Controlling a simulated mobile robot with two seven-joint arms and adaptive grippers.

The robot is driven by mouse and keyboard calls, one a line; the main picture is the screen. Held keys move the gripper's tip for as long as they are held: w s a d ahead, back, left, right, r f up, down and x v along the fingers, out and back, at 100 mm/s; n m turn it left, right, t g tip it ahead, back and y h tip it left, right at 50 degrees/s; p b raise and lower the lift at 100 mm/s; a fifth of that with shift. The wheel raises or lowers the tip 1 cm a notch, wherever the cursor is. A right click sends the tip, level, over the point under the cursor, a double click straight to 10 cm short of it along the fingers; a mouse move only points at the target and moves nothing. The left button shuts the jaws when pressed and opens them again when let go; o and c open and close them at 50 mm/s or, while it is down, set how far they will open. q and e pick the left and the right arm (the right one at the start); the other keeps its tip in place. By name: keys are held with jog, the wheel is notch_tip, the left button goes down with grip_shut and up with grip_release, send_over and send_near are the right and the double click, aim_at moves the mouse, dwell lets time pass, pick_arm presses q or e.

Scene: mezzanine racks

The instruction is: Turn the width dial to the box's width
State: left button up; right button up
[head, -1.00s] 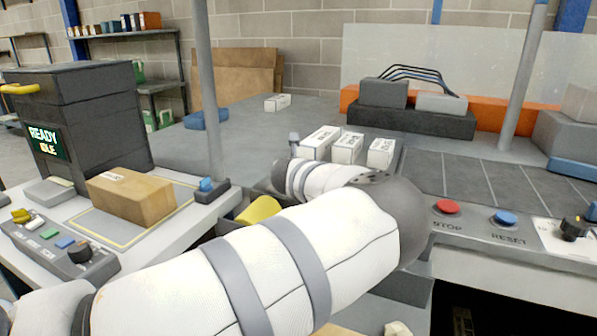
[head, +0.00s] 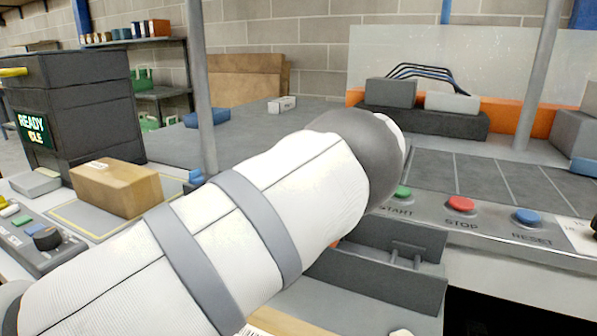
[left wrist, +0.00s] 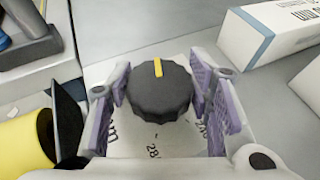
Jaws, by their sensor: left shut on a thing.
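In the left wrist view, a black ribbed dial (left wrist: 158,97) with a yellow pointer line sits on a pale plate printed with numbers and "mm". The pointer points to the top of that view. My left gripper (left wrist: 160,83) has its purple-padded fingers on both sides of the dial and is shut on it. In the head view my left arm hides this gripper and the dial. A brown cardboard box (head: 115,190) lies on the marked pad of the left bench. My right gripper is in neither view.
A white box (left wrist: 270,32) lies close to the dial, and a yellow object (left wrist: 25,140) lies at lower left. Green START (head: 402,192), red STOP (head: 461,204) and blue RESET (head: 528,216) buttons line the bench edge. A grey post (head: 202,90) stands near the arm.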

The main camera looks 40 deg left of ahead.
pick_arm(q)
jog(key=shift+f+n+g, duration=0.25)
jog(key=shift+n+g, duration=0.05)
dwell(0.4)
jog(key=o, duration=1.1)
jog(key=shift+r, duration=0.1)
jog(key=shift+o, duration=0.2)
jog(key=shift+r, duration=0.1)
jog(key=v, duration=1.2)
